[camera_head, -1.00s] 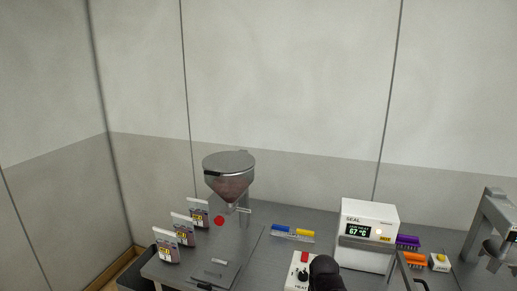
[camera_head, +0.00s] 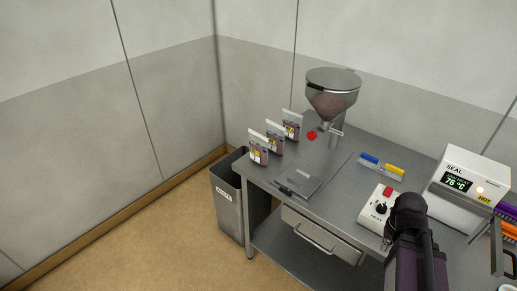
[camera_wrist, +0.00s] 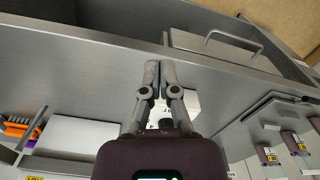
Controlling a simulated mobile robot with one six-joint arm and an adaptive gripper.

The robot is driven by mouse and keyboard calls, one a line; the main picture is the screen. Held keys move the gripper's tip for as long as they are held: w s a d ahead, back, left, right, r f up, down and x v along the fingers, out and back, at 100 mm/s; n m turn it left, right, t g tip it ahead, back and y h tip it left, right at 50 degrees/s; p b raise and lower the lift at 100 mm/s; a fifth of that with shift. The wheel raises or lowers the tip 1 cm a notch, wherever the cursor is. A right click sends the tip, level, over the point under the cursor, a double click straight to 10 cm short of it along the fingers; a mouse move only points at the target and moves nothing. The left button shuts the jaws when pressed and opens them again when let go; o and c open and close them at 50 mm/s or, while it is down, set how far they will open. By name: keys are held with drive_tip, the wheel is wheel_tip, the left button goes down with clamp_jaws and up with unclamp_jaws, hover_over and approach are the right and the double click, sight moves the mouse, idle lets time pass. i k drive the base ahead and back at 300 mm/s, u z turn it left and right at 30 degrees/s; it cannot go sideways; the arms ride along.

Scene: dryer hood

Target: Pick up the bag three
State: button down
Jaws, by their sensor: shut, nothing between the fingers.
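Three small pouch bags with pale tops and yellow-marked labels stand upright in a row at the left of the bench: a front bag (camera_head: 258,154), a middle bag (camera_head: 274,138) and a rear bag (camera_head: 291,125). I cannot read which is bag three. Bags also show at the right edge of the wrist view, one at its lower right (camera_wrist: 268,156) and another above it (camera_wrist: 296,143). My gripper (camera_wrist: 160,66) is shut and empty, its fingertips together over the bench's front side, well apart from the bags. My dark arm hides part of the bench at right.
A hopper (camera_head: 333,92) stands behind and right of the bags. A plate (camera_head: 299,183) lies before it. A heat control box (camera_head: 378,211) and sealer (camera_head: 466,182) stand to the right. A grey bin (camera_head: 228,205) is beside the bench. Floor is clear at front left.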

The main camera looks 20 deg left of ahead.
sight(257, 143)
drive_tip(key=k, duration=1.3)
drive_tip(key=u, duration=0.25)
drive_tip(key=i, duration=1.7)
drive_tip(key=z, duration=0.3)
